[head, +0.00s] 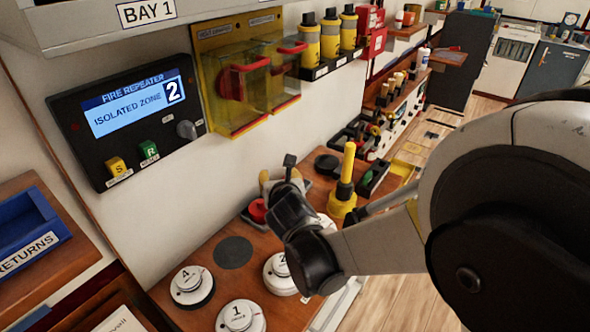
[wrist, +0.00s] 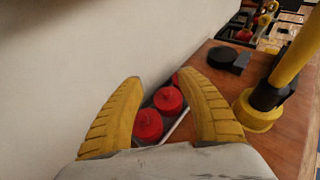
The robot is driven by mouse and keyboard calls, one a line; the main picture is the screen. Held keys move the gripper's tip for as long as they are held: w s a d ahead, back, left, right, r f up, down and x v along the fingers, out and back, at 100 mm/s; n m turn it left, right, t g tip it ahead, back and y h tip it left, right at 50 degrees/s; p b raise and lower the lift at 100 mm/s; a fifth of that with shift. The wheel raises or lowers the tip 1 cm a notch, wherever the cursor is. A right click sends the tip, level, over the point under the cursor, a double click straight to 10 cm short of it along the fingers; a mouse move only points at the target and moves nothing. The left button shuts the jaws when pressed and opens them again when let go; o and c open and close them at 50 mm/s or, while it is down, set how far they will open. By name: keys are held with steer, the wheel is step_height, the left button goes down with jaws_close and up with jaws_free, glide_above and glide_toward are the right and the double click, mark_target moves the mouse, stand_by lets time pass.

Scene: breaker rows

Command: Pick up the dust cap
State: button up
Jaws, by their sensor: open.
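Red round caps with small knobs on top, which look like the dust caps, sit in a shallow tray against the wall. In the wrist view one red cap (wrist: 148,125) is nearer and another (wrist: 168,99) is just beyond it; a third bit of red shows behind. In the head view one red cap (head: 257,211) shows left of my gripper (head: 281,182), which hides the rest of the tray. My gripper's yellow fingers (wrist: 160,78) are spread wide, with the caps between them in the picture. Nothing is held, and I cannot tell the height gap.
A yellow post on a round base (head: 343,207) stands close right of my gripper. White numbered detectors, including 1 (head: 240,318) and 4 (head: 190,284), sit on the near bench by a dark round pad (head: 232,252). Yellow-cased boxes (head: 245,85) hang on the wall above.

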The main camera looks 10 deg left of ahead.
step_height(320, 180, down, 7)
steer(key=b, duration=0.3)
steer(key=shift+f, duration=0.2)
steer(key=b+x, duration=0.2)
steer(key=x, duration=0.5)
steer(key=shift+w, duration=0.3)
jaws_close()
